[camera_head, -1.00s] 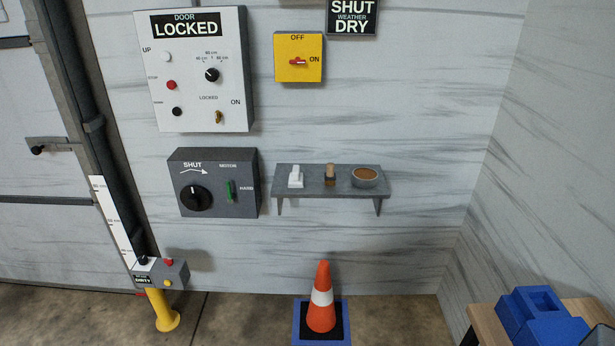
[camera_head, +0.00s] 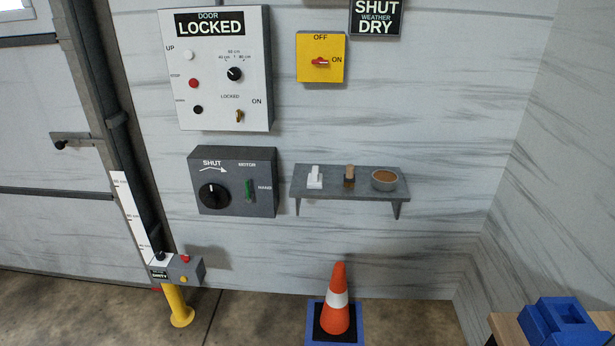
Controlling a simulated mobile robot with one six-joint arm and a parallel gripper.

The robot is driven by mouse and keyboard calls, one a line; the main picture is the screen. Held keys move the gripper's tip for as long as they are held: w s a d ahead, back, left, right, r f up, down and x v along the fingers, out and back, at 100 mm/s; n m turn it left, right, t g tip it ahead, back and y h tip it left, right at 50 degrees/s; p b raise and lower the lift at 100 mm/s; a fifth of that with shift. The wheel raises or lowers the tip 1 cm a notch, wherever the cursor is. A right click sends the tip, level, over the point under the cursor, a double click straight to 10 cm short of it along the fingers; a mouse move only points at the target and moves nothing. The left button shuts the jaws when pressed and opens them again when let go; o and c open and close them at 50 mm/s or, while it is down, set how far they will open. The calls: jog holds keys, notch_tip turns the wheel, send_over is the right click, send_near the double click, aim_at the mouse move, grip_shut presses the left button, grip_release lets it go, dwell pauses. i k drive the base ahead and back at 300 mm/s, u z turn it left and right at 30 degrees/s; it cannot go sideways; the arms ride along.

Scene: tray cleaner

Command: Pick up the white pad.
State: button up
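A small white object with a narrow upright top (camera_head: 315,177), which looks like the white pad, stands at the left end of a grey wall shelf (camera_head: 335,193). Beside it on the shelf stand a brown-topped block (camera_head: 349,176) in the middle and a round grey bowl with brown contents (camera_head: 384,180) at the right. My gripper is not in view, and nothing touches the white pad.
A dark grey motor box (camera_head: 233,200) hangs left of the shelf. A white door panel (camera_head: 225,100) and a yellow switch box (camera_head: 321,70) hang above. An orange cone (camera_head: 336,315) stands below. A blue tray-like object (camera_head: 558,322) rests on a table at lower right. A yellow post (camera_head: 177,306) stands at lower left.

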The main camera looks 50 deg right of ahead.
aim_at(314, 179)
jog(key=i, duration=0.9)
jog(key=z, duration=0.05)
